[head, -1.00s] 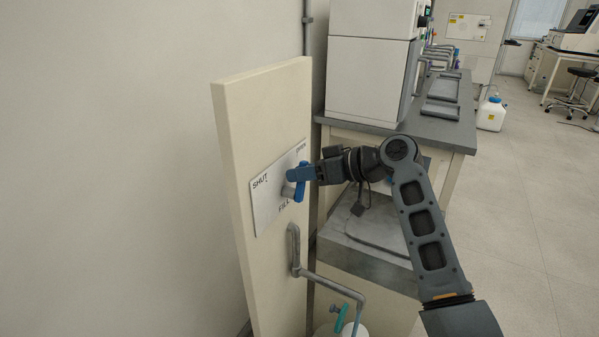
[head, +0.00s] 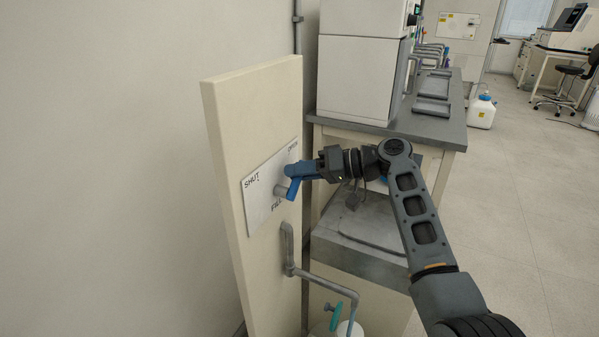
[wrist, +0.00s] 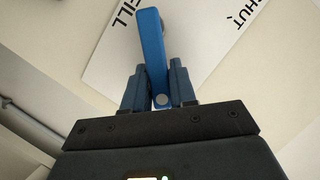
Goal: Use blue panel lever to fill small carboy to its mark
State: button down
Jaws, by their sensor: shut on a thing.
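The blue panel lever (head: 292,188) sits on a white label plate (head: 262,195) marked SHUT, OPEN and FILL, on a cream upright panel. My gripper (head: 295,171) is at the lever from the right. In the wrist view the lever (wrist: 151,45) stands between the fingers of my gripper (wrist: 158,88), which are shut on it. A grey pipe (head: 325,284) runs from the panel down to the right. At its foot, a white rounded vessel (head: 350,330) shows only its top at the lower picture edge. Its level and mark are hidden.
A teal handle (head: 336,316) is on the pipework near the vessel. A bench (head: 385,128) with a white instrument (head: 360,78) stands behind. A white carboy with blue cap (head: 481,112) is on the floor at the back right.

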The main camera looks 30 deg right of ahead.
jog(key=shift+f, duration=0.1)
jog(key=c, duration=1)
grip_release()
jog(key=shift+d, duration=0.15)
jog(key=v, duration=0.7)
jog(key=shift+s+b, duration=0.25)
jog(key=shift+b, duration=0.2)
jog(key=shift+d, duration=0.2)
